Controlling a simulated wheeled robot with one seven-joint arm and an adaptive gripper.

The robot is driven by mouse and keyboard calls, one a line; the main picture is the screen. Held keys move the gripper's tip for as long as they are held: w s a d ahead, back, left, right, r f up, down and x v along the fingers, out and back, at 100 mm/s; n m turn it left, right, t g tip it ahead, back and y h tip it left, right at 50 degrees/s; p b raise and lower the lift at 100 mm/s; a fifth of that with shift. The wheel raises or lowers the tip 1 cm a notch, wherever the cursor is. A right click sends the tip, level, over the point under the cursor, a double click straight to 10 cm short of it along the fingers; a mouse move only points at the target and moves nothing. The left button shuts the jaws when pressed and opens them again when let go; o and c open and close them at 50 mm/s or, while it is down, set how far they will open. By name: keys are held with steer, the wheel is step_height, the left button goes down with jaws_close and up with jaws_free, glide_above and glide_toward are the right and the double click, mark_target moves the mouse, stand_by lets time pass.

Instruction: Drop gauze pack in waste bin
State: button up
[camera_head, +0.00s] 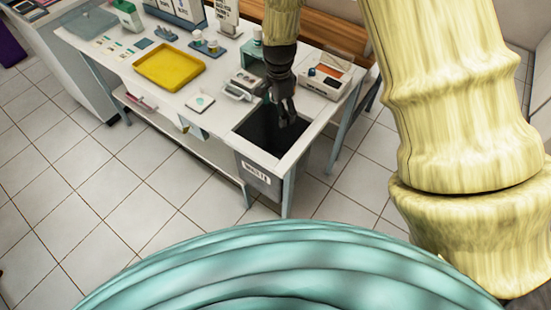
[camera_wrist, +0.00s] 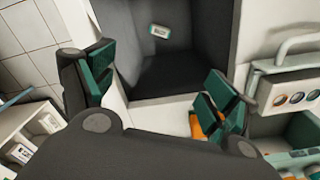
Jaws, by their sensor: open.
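The waste bin (camera_head: 258,130) is a dark, open-topped box set in the right end of the white table, with a white label on its front. It also shows in the wrist view (camera_wrist: 205,35). A small white pack with green ends and dark print, which looks like the gauze pack (camera_wrist: 160,31), lies inside the bin against the dark surface, apart from my fingers. In the head view the pack is hidden. My gripper (camera_head: 286,112) points down over the bin opening. In the wrist view its green-padded fingers (camera_wrist: 158,84) are spread wide with nothing between them.
A yellow tray (camera_head: 170,67) and a small white square pad (camera_head: 200,102) lie left of the bin. A grey-white device with a handle (camera_head: 243,85) stands behind the bin. A white box with an orange panel (camera_head: 326,77) stands to the right. Tiled floor lies in front.

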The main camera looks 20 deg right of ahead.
steer(key=shift+r, duration=1.6)
